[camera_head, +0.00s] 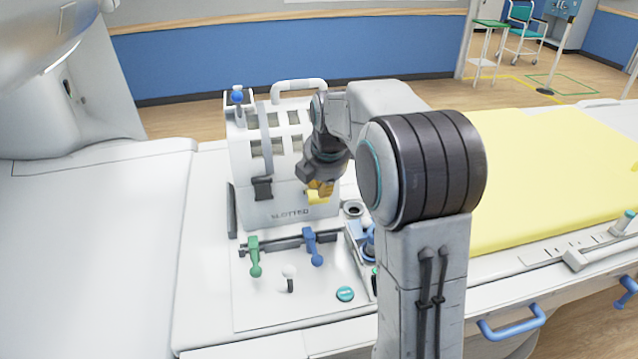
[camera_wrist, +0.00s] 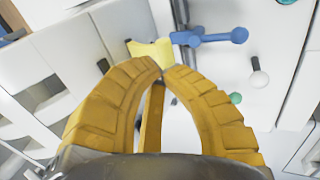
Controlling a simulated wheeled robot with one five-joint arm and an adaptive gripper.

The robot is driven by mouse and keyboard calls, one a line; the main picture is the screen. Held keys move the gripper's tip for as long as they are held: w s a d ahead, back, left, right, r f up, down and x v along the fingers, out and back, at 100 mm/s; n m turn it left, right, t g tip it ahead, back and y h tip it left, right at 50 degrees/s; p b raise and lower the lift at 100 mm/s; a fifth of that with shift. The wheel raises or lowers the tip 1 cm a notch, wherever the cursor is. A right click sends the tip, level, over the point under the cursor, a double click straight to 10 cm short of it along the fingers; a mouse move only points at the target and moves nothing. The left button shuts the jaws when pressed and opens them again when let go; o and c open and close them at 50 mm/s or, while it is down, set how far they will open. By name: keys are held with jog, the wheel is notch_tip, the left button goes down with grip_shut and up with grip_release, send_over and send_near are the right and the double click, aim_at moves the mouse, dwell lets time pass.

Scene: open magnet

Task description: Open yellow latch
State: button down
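The yellow latch (camera_head: 315,198) is on the front of the white slotted box (camera_head: 262,190), low and right of its black handle piece. It also shows in the wrist view as a pale yellow block (camera_wrist: 152,50) right at my fingertips. My gripper (camera_head: 322,187) has ochre ribbed fingers and is at the latch, partly hidden by my wrist in the head view. In the wrist view the fingers of my gripper (camera_wrist: 162,68) arch inward and their tips nearly meet. The tips overlap the latch's near edge. I cannot tell whether any of the latch is between them.
In front of the box, a white panel (camera_head: 250,310) carries a green lever (camera_head: 254,258), a blue lever (camera_head: 313,247), a white knob (camera_head: 289,272) and a teal button (camera_head: 346,294). A blue knob (camera_head: 238,96) tops the box. A yellow mattress (camera_head: 540,180) lies at right.

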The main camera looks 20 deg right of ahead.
aim_at(318, 197)
jog(key=shift+a+b+x, duration=0.25)
jog(key=shift+b+x, duration=0.2)
jog(key=shift+x, duration=0.6)
jog(key=shift+w+d+f, duration=0.1)
jog(key=shift+f, duration=0.15)
jog(key=shift+f+b, duration=0.3)
jog(key=shift+b, duration=0.6)
jog(key=shift+s+r+t+b, duration=0.15)
jog(key=shift+s+t+b, duration=0.15)
jog(key=shift+t, duration=0.2)
jog(key=shift+w+b, duration=0.25)
jog(key=shift+b, duration=0.15)
jog(key=shift+s+t+b, duration=0.15)
jog(key=shift+t+b, duration=0.2)
jog(key=shift+t, duration=0.05)
